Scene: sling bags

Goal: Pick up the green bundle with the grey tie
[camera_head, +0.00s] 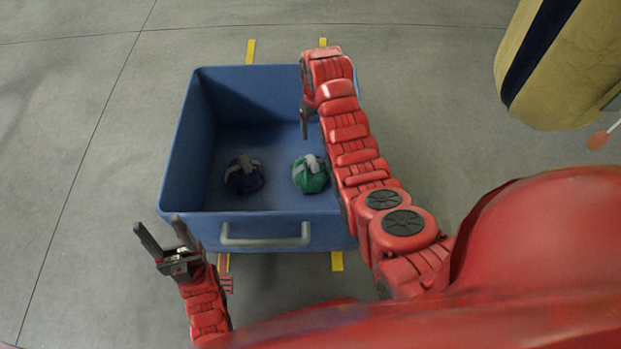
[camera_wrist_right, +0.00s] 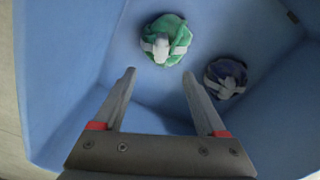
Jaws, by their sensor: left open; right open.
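The green bundle with the grey tie (camera_head: 311,177) lies on the floor of the blue bin (camera_head: 175,150), right of the middle in the head view. It also shows at the top of the right wrist view (camera_wrist_right: 166,40), beyond the open fingers. My right gripper (camera_head: 304,122) hangs over the bin and is partly hidden by its own arm in the head view. In the right wrist view its fingers (camera_wrist_right: 158,85) are apart with nothing between them. My left gripper (camera_head: 160,236) is open and empty, outside the bin's front left corner.
A dark blue bundle with a grey tie (camera_head: 243,175) lies left of the green one, apart from it; it also shows in the right wrist view (camera_wrist_right: 225,78). A grey handle (camera_head: 265,240) is on the bin's front wall. A yellow and dark blue object (camera_head: 560,65) stands at upper right.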

